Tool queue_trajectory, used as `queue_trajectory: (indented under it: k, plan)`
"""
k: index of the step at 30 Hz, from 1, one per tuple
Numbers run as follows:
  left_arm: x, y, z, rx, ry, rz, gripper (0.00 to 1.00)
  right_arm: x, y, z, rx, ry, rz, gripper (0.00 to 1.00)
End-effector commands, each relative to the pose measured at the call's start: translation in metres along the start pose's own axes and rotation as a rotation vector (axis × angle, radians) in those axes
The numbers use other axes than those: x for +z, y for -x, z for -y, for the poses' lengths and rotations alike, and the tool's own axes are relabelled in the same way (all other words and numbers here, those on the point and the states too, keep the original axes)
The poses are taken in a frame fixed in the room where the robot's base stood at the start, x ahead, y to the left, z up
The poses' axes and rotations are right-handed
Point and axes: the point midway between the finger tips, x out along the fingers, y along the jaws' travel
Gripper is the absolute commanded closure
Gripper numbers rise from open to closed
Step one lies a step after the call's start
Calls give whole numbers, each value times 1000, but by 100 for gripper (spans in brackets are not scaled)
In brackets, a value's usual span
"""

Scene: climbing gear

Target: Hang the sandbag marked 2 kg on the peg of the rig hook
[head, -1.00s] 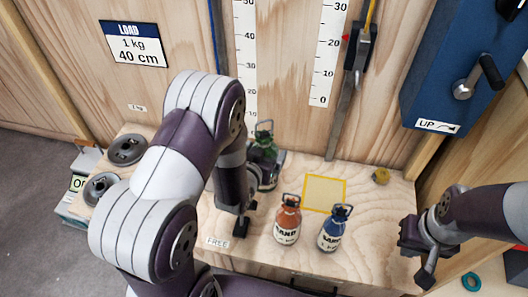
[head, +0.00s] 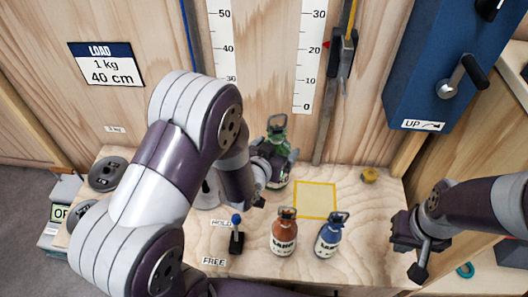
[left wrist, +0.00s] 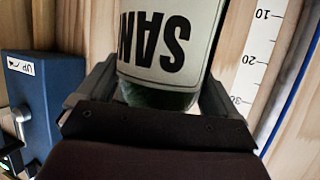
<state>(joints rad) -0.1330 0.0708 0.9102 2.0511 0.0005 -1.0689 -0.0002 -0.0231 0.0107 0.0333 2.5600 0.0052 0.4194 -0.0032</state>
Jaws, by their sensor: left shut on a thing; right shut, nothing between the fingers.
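My left gripper (head: 268,163) is shut on the green sandbag (head: 277,133), which it holds upright behind the orange bag. The left wrist view shows this bag's pale label (left wrist: 165,45) between the fingers, with "SAN" upside down; its weight marking is not visible. An orange sandbag (head: 284,238) and a blue sandbag (head: 329,238) stand on the bench; their weight markings are too small to read. The dark rig hook (head: 342,58) hangs on the back wall below a yellow strap, up and right of the held bag. My right gripper (head: 418,258) is shut and empty at the bench's right.
A yellow-outlined square (head: 316,200) on the bench is empty. A blue-knobbed lever (head: 237,235) stands between HOLD and FREE labels. Dark weight discs (head: 107,173) lie at left. A blue box (head: 440,75) with a crank is on the right. Scales line the back wall.

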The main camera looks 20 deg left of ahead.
Motion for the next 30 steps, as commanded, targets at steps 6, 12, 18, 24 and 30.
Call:
queue_trajectory:
  k: [6,12,18,24,30]
  plan:
    - [-62,14,-42,91,-37,-20,92,-4,31,0,0,0,0,100]
    - [-109,32,-90,191,-77,-19,92,-7,56,0,0,0,0,100]
    - [-134,45,-122,257,-104,-17,92,-8,70,0,0,0,0,100]
    - [-150,56,-143,299,-121,-16,92,-10,80,0,0,0,0,100]
    - [-149,59,-154,321,-130,-14,92,-10,83,0,0,0,0,100]
